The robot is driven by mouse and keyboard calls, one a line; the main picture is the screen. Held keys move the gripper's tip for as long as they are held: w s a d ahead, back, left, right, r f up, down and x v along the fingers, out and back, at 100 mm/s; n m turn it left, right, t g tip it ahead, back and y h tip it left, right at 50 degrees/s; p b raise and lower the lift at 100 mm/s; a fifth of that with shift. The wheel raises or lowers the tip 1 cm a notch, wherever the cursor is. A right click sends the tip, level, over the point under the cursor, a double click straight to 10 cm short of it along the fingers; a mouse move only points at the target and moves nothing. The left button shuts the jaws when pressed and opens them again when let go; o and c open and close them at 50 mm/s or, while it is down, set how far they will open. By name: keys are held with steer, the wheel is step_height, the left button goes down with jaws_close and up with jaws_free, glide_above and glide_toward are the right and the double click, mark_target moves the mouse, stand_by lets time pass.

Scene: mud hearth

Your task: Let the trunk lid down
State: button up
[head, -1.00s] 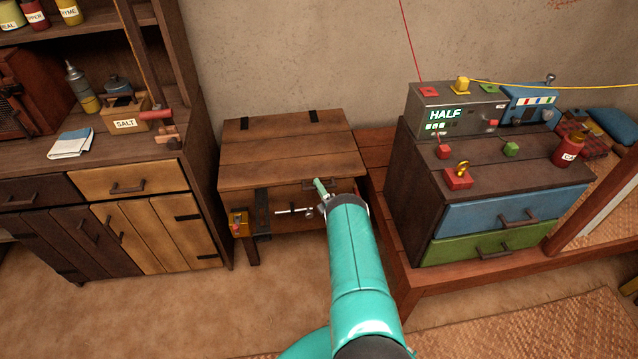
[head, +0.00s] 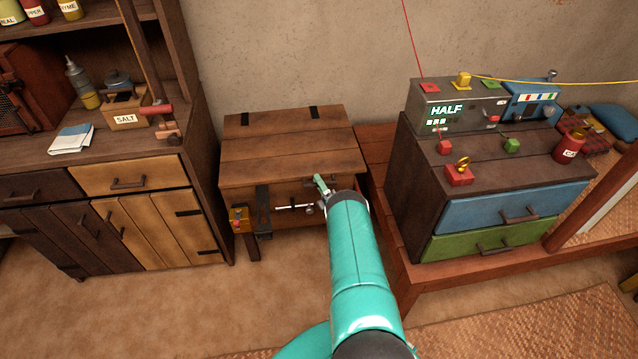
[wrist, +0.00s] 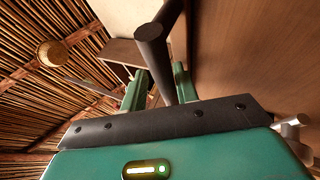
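The wooden trunk (head: 225,199) stands on short legs against the wall. Its plank lid (head: 270,150) lies flat or nearly flat, with black hinge straps at the back. I cannot tell whether a thin gap stays under its front edge. A dark handle (head: 309,183) is at the lid's front right, partly hidden by my gripper (head: 320,184). In the wrist view, a dark bar (wrist: 156,55), apparently this handle, runs between the two green fingers of my gripper (wrist: 157,90). The fingers stand apart, with a visible gap beside the bar.
A metal latch bar (head: 290,207) and a black strap (head: 262,210) are on the trunk's front. A dresser (head: 190,125) stands close at left. A drawer chest (head: 400,190) stands on a low platform (head: 388,250) at right. The floor in front is clear.

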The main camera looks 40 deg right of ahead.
steer(key=v, duration=1.3)
steer(key=shift+s+f, duration=0.2)
steer(key=shift+s, duration=0.15)
steer(key=shift+a, duration=0.1)
